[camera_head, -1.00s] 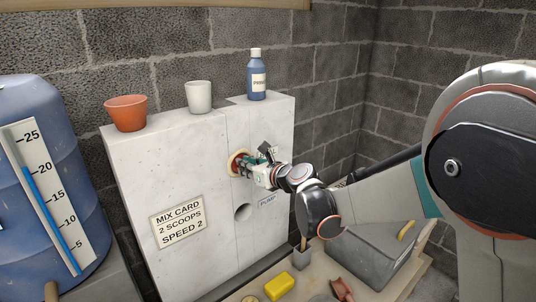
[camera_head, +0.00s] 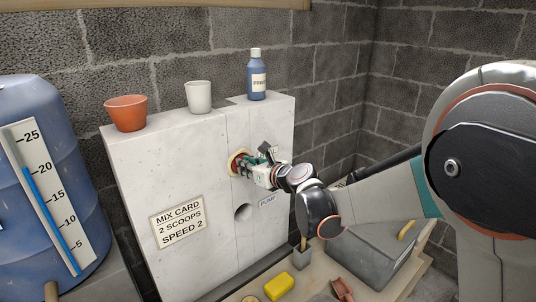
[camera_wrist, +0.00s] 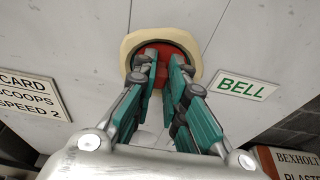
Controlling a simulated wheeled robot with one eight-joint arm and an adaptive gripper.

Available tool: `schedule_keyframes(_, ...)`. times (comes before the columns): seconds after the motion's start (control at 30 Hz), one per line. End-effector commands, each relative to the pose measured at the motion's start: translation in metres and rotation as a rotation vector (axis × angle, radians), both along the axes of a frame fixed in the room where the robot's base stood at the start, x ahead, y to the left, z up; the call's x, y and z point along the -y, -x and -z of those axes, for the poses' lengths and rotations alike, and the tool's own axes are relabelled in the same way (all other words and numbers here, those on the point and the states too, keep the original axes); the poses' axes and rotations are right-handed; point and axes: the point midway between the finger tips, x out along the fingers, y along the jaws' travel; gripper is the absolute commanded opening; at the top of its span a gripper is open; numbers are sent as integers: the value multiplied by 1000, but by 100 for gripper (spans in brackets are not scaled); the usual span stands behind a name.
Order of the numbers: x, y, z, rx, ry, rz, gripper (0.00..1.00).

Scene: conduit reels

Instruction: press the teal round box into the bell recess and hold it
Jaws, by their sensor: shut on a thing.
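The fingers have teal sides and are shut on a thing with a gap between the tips.
Below the recess is a round grey hole (camera_head: 243,213) beside the PUMP label (camera_head: 268,201). A terracotta pot (camera_head: 126,113), white cup (camera_head: 199,97) and blue bottle (camera_head: 257,80) stand on the panel's top. A yellow block (camera_head: 279,286) and grey bin (camera_head: 372,258) are below.

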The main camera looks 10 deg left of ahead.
Motion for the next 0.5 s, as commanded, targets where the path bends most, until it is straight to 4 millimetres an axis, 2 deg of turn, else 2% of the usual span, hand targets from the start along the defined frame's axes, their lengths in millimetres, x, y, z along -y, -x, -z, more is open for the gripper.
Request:
schedule_keyframes(0.43,0,0,0,0,0,0,0)
schedule_keyframes(0.47,0,0,0,0,0,0,19)
schedule_keyframes(0.5,0,0,0,0,0,0,28)
